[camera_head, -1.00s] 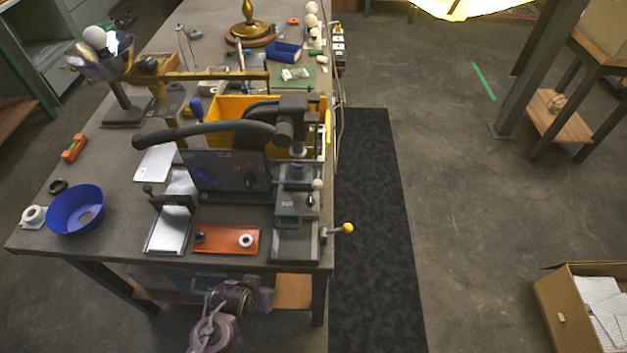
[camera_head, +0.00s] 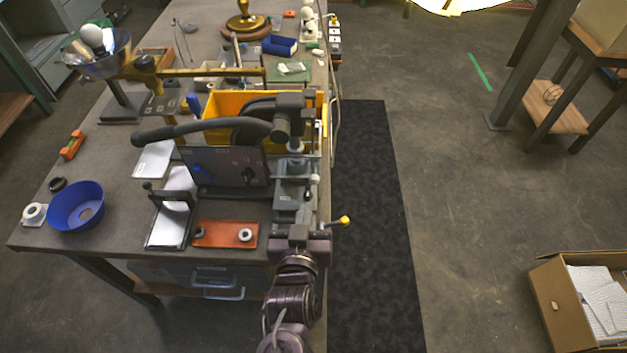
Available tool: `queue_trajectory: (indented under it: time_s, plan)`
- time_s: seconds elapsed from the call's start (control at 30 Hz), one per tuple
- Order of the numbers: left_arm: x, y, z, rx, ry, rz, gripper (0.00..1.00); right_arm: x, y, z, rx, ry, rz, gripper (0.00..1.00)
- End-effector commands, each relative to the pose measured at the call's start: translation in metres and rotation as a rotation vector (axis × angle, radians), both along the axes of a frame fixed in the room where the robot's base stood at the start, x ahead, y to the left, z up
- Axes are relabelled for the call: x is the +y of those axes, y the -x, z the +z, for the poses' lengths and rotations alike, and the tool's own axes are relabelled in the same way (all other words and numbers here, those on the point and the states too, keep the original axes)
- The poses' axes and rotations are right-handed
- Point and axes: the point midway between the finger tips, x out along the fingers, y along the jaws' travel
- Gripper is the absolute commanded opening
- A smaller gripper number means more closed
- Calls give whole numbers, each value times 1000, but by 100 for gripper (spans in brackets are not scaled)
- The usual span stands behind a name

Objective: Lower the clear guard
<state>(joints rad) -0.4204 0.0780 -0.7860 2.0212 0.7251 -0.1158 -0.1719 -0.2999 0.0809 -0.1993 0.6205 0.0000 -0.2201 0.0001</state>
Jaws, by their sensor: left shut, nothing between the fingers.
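A dark, see-through upright panel (camera_head: 225,167), which looks like the clear guard, stands across the front of the bench press, behind the orange plate (camera_head: 225,234). The press's grey column and slide (camera_head: 293,185) stand to its right, with a long black lever handle (camera_head: 200,131) above it. My left gripper (camera_head: 299,236) is shut and empty at the bench's front edge, in front of the press base. It is below and right of the panel, apart from it, and covers the front of the press base. My right gripper is not in view.
A yellow-knobbed lever (camera_head: 344,221) sticks out right of the press, close to my left gripper. A metal bracket (camera_head: 172,215) stands left of the orange plate. A blue bowl (camera_head: 76,207) sits at the bench's left. A yellow bin (camera_head: 235,103) is behind the panel.

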Motion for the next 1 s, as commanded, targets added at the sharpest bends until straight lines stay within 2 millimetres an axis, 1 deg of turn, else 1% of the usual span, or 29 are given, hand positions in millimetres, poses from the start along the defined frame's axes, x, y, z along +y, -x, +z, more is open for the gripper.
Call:
queue_trajectory:
  time_s: [0.03,0.13,0.27,0.37,0.47,0.7,0.77,0.8,0.9,1.0]
  plan:
    - [-6,3,6,-48,-8,13,0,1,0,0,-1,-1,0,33]
    - [-10,9,15,-118,-24,36,0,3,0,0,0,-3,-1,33]
    - [-13,7,21,-156,-33,48,0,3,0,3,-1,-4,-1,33]
    - [-13,-4,23,-161,-33,49,0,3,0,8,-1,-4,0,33]
    - [-13,-23,24,-158,-33,50,0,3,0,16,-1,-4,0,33]
    - [-14,-76,22,-158,-34,48,0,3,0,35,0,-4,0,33]
    - [-13,-89,21,-158,-34,49,0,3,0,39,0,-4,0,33]
    - [-13,-92,15,-153,-34,49,0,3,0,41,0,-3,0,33]
    - [-14,-92,-2,-151,-34,47,0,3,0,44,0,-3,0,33]
    - [-15,-94,-13,-152,-32,48,0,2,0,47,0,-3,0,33]
